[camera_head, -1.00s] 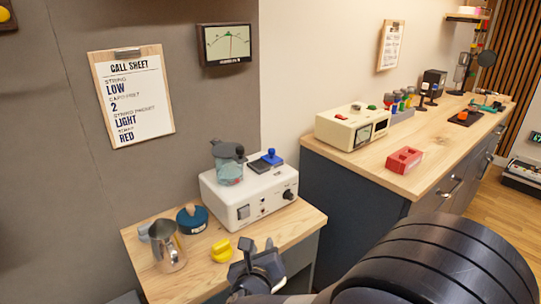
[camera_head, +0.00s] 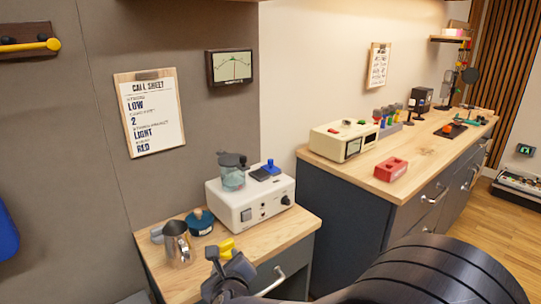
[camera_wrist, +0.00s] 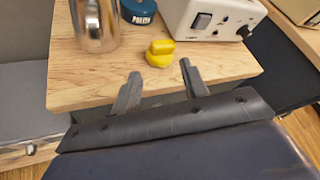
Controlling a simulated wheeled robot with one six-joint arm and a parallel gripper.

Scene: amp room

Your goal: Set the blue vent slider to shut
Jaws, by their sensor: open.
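I cannot make out a blue vent slider for certain in any view. A blue piece (camera_head: 6,228) at the left edge of the head view is cut off by the frame, and I cannot tell what it is. My gripper (camera_head: 222,262) is open and empty, low in front of the small wooden table (camera_head: 293,232). In the wrist view its two fingers (camera_wrist: 159,70) are apart, near the table's front edge, with a yellow knob-like piece (camera_wrist: 160,53) just beyond them.
A metal jug (camera_head: 176,243), a blue round tin (camera_head: 200,222) and a white appliance (camera_head: 250,207) stand on the small table. A red block (camera_head: 390,169) lies on the counter at right. A call sheet (camera_head: 150,113) and a meter (camera_head: 230,67) hang on the wall.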

